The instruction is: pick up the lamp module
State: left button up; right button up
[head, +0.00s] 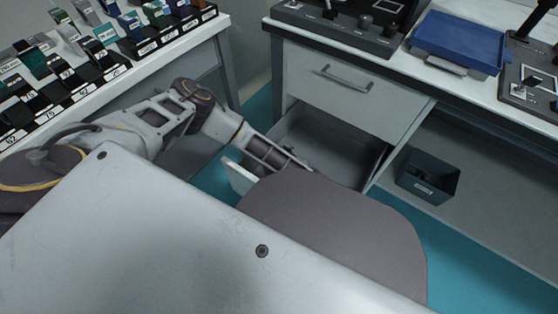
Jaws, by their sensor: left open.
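I cannot pick out a lamp module in the head view. My left arm reaches in from the left, and my left gripper (297,162) is at the open lower drawer (318,132), over or inside it. Its jaws are open, but the fingertips are small and partly hidden behind my own body, so I cannot see anything between them. The part of the drawer interior that shows looks empty; the near part is hidden. My right gripper is not in view.
A closed upper drawer (345,82) is above the open one. A dark bin (428,176) with something dark inside stands on the low shelf at right. A blue tray (458,42) and control boxes sit on the bench. Numbered racks (62,85) fill the left table.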

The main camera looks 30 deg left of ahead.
pick_arm(q)
jog(key=c, duration=1.2)
jog(key=shift+o, duration=0.2)
jog(key=shift+r, duration=0.15)
notch_tip(320, 180, up, 8)
jog(key=p, duration=0.4)
jog(key=shift+r, duration=0.1)
jog(key=shift+r+p, duration=0.45)
jog(key=shift+r, duration=0.35)
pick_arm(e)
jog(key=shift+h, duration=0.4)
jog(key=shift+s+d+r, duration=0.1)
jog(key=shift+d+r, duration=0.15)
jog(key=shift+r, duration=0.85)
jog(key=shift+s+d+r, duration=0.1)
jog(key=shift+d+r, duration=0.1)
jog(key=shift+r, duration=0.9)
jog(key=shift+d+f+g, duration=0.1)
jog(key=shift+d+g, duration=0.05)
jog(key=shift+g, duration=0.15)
